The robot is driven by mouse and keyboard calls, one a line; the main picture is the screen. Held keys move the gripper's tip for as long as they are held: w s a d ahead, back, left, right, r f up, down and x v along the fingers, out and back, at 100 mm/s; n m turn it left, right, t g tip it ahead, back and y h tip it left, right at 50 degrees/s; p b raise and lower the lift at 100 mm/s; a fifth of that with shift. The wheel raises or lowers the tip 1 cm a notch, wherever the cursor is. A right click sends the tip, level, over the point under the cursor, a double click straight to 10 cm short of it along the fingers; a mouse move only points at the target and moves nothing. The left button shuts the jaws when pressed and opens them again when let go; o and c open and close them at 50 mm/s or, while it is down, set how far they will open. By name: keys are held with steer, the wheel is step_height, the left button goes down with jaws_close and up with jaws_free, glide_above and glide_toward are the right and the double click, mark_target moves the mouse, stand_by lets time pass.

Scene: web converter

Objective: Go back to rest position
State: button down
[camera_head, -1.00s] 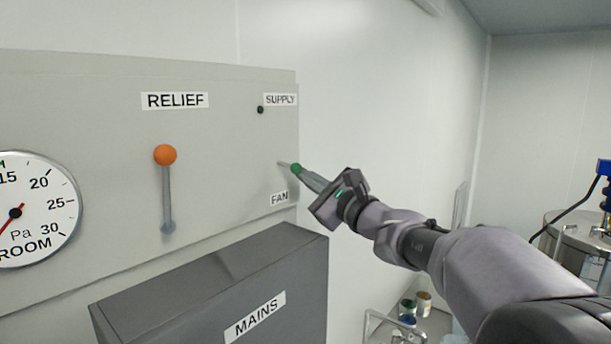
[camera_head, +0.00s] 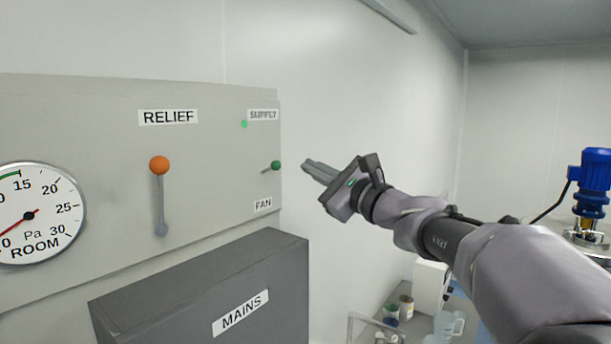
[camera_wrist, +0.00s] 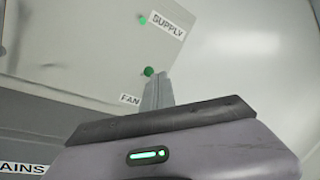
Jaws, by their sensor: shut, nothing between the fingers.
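My gripper (camera_head: 312,170) is shut and empty, to the right of the grey control panel (camera_head: 100,120) and apart from it in the head view. In the wrist view the shut fingers (camera_wrist: 157,92) point toward the panel. The fan switch, a small lever with a green knob (camera_head: 276,165), stands above the FAN label (camera_head: 263,204). The green knob (camera_wrist: 148,71) also shows just beyond the fingertips in the wrist view. The supply lamp (camera_head: 244,124) is lit green, and it shows green in the wrist view (camera_wrist: 142,20) too.
The relief lever with an orange ball (camera_head: 159,165) points up. The room gauge (camera_head: 38,214) needle is near the low end. The dark MAINS box (camera_head: 200,285) juts out below the panel. A blue motor (camera_head: 592,180) stands at the right. White wall and free air lie behind my gripper.

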steer(key=shift+w, duration=0.15)
steer(key=shift+f, duration=0.1)
steer(key=s+a+f+n+g+h+b, duration=0.1)
steer(key=s+f+n+g+b, duration=0.15)
steer(key=s+f+b, duration=0.65)
steer(key=s+a+f+n+g+h+b, duration=0.1)
steer(key=s+f+n+g+b, duration=0.3)
steer(key=f, duration=0.9)
steer(key=s+a+f+n+h+b, duration=0.1)
steer(key=s+f+n+b, duration=0.1)
steer(key=s+f+b, duration=0.55)
steer(key=s+d+f+n+g+h+b, duration=0.1)
steer(key=s+f+b, duration=0.5)
steer(key=f, duration=0.8)
steer(key=s+d+f+n+g+h+b, duration=0.1)
steer(key=s+d+f+n+h+b, duration=0.3)
steer(key=f, duration=1)
steer(key=s+d+f+n+g+h+b, duration=0.1)
steer(key=s+d+f+n+h+b, duration=0.1)
steer(key=s+d+f+b, duration=0.4)
step_height(320, 180, down, 9)
steer(key=s+b, duration=0.1)
steer(key=b, duration=0.3)
steer(key=shift+s+h+b, duration=0.3)
steer(key=shift+h+b, duration=0.05)
steer(key=shift+h, duration=0.05)
